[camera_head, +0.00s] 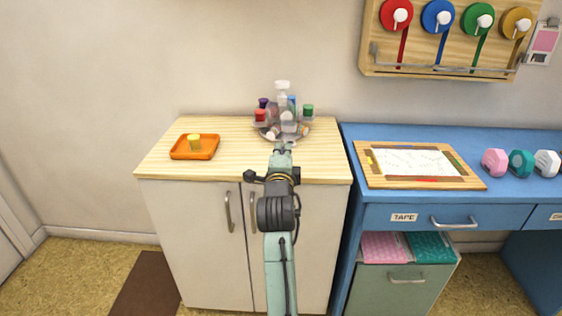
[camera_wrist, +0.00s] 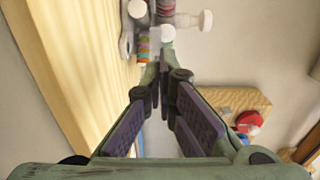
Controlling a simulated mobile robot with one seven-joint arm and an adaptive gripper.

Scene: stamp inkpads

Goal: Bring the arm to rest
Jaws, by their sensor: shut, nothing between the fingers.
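My arm reaches up the middle of the head view, and my gripper (camera_head: 283,149) is at the front of the round tray of bottles on the wooden-topped cabinet (camera_head: 230,165). In the wrist view my gripper (camera_wrist: 163,88) has its dark-padded fingers close together, shut with nothing between them. The bottles (camera_wrist: 145,45) show just beyond the fingertips. I cannot tell whether the gripper touches any of them.
The round tray (camera_head: 297,134) holds several small bottles and a white pump bottle (camera_head: 282,88). An orange tray (camera_head: 180,154) with a yellow item (camera_head: 194,142) is at left. A blue desk (camera_head: 500,204) with a framed board (camera_head: 365,180) is at right. Coloured reels (camera_head: 397,15) hang above.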

